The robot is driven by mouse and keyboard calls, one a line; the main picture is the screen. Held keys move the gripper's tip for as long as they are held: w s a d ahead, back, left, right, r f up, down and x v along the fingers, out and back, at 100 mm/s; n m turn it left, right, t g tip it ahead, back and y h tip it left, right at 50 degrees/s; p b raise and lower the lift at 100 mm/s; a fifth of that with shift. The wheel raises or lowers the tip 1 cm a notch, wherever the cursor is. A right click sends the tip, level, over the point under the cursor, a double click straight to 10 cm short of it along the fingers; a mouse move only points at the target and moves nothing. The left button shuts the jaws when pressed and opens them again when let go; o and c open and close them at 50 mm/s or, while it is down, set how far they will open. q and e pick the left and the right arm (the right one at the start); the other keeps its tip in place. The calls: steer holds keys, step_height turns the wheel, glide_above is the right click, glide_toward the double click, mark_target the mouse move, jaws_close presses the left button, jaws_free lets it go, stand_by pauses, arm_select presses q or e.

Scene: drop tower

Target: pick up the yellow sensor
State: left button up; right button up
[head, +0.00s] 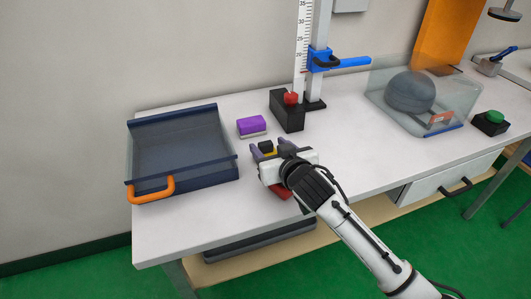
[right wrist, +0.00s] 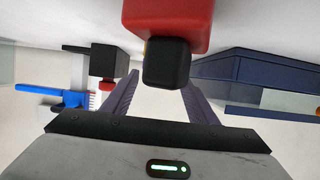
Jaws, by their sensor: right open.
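The yellow sensor (head: 270,154) shows only as a small yellow patch beside a black block (head: 266,145), near the fingertips of my right gripper (head: 268,148). In the right wrist view, a thin yellow sliver (right wrist: 145,48) shows at the left edge of the black block (right wrist: 167,63); the rest is hidden. A red block (right wrist: 167,22) is large at the top of that view and also shows below the gripper in the head view (head: 280,192). My right gripper is open, with its purple fingers apart, and I see nothing gripped. My left gripper is not in view.
A purple block (head: 252,125) lies behind the gripper. A blue tray with an orange handle (head: 151,190) stands left. A black box with a red button (head: 291,99) and the ruler tower (head: 303,40) stand behind. A clear bin (head: 455,100) stands right. The white table (head: 345,140) is clear between.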

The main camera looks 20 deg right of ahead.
steer(key=shift+w+a+f, duration=0.1)
steer(key=shift+w+f, duration=0.15)
steer(key=shift+w, duration=0.3)
steer(key=c, duration=1.2)
steer(key=shift+r, duration=0.25)
step_height(320, 180, up, 9)
steer(key=p, duration=0.1)
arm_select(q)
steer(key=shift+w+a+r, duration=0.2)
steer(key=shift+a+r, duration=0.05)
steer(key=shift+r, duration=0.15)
arm_select(e)
steer(key=s+d+r, duration=0.1)
steer(key=s+r, duration=1.1)
steer(key=s, duration=0.2)
steer(key=shift+s+d, duration=0.15)
steer(key=shift+d, duration=0.05)
steer(key=shift+f, duration=0.1)
